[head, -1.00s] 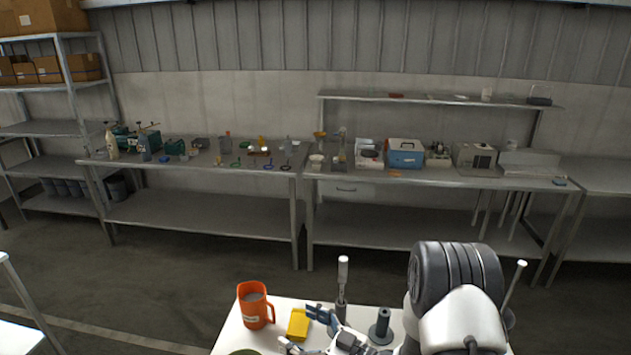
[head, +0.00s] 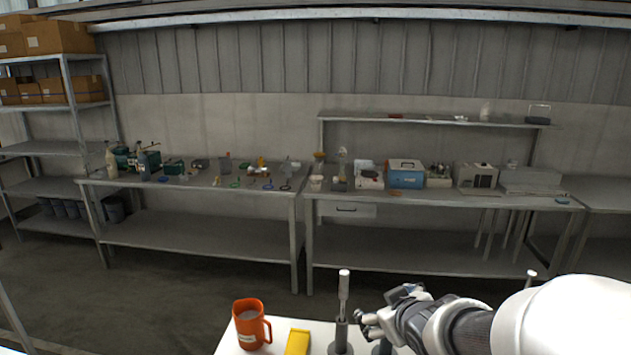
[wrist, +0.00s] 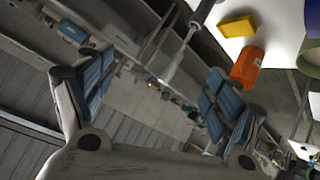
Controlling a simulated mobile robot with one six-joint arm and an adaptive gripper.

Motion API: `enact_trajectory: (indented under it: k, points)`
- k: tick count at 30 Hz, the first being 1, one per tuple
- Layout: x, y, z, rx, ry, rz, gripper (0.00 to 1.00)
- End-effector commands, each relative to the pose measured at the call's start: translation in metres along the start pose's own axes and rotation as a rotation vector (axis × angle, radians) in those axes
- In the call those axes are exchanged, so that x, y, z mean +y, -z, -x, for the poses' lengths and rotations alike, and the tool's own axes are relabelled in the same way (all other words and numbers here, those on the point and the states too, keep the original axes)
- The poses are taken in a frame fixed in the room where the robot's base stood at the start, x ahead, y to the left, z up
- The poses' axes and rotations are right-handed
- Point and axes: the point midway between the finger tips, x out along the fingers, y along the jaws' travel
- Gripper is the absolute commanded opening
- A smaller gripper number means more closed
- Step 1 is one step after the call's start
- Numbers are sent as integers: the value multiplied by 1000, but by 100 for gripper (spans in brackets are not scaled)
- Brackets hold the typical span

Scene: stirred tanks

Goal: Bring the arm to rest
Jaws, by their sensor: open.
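My gripper (head: 362,322) is at the lower right in the head view, above the white table's right part, with my white arm reaching in from the right edge. In the wrist view its two blue-padded fingers (wrist: 150,100) stand wide apart with nothing between them. Past the fingers the wrist view shows the benches and wall, tilted.
The white table (head: 272,345) bears an orange jug (head: 250,326), a yellow block (head: 297,342) and a grey stand with a pale-topped tool (head: 343,300). Steel benches (head: 200,193) with lab items line the wall. Open floor (head: 200,290) lies between.

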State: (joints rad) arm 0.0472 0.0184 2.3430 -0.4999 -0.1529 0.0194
Motion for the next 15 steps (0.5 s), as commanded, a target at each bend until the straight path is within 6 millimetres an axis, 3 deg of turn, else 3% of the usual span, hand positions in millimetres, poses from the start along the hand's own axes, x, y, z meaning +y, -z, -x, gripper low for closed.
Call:
enact_trajectory:
  k: [1,5,9,15]
  points:
    - [4,-12,23,-44,-33,-40,84]
    - [0,-53,80,-187,-70,-166,84]
    - [-28,-101,138,-325,-47,-299,84]
    - [-75,-151,195,-459,36,-416,84]
